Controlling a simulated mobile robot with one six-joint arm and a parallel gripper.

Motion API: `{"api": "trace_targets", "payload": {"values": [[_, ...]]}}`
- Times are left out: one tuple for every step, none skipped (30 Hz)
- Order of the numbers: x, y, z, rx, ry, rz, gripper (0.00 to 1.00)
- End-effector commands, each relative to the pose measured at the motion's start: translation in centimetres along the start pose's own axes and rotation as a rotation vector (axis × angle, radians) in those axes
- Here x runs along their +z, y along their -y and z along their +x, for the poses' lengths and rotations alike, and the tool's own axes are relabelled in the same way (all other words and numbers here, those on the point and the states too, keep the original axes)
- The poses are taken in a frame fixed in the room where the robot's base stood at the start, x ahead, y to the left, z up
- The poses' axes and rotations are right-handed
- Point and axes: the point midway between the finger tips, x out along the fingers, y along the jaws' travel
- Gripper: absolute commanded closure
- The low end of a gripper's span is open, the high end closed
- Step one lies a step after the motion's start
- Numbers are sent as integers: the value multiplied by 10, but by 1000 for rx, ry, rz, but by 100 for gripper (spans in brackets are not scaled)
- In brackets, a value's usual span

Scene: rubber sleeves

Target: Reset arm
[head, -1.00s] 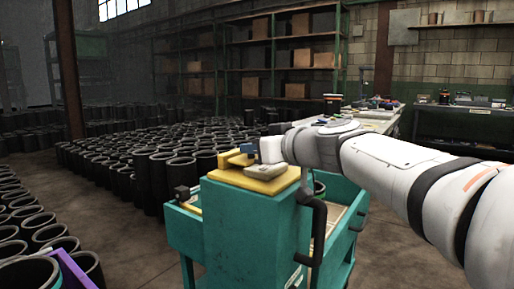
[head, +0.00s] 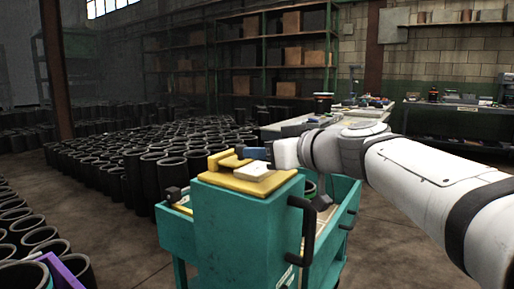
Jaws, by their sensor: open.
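My white arm reaches in from the right in the head view, and its wrist (head: 285,153) is above the right part of the teal cart (head: 235,225). A dark shape below the wrist seems to be my gripper (head: 320,202). It is open, small and partly behind the cart's handle, and I see nothing held in it. On the cart's top lies a yellow slab (head: 212,178) with a raised yellow block (head: 222,158) and a pale flat piece (head: 262,171). A blue piece (head: 257,153) shows just left of the wrist; I cannot tell whether they touch.
Many black sleeves (head: 145,165) stand on the floor left of and behind the cart. A purple edge (head: 66,270) is at the lower left. A dark handle (head: 302,230) juts from the cart. A worktable (head: 290,128) and shelves (head: 240,55) stand behind. Some floor before the sleeves is bare.

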Motion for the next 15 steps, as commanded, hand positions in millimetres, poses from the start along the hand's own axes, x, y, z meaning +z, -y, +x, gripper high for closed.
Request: {"api": "trace_targets", "payload": {"values": [[-2,-1,-8,4,-1,0,54],[-1,-1,-11,3,-1,0,54],[-1,-1,-14,2,0,1,54],[0,-1,-16,2,0,1,54],[0,-1,-17,2,0,1,54],[0,-1,-19,1,1,1,54],[0,-1,-19,1,1,1,54],[0,-1,-20,1,1,1,54],[0,-1,-20,0,1,1,54],[0,-1,-20,0,1,1,54],[0,-1,-19,0,1,1,54],[0,0,-19,0,1,0,54],[0,0,-19,0,1,0,54],[0,0,-19,0,1,0,54],[0,0,-20,0,0,0,54]]}}
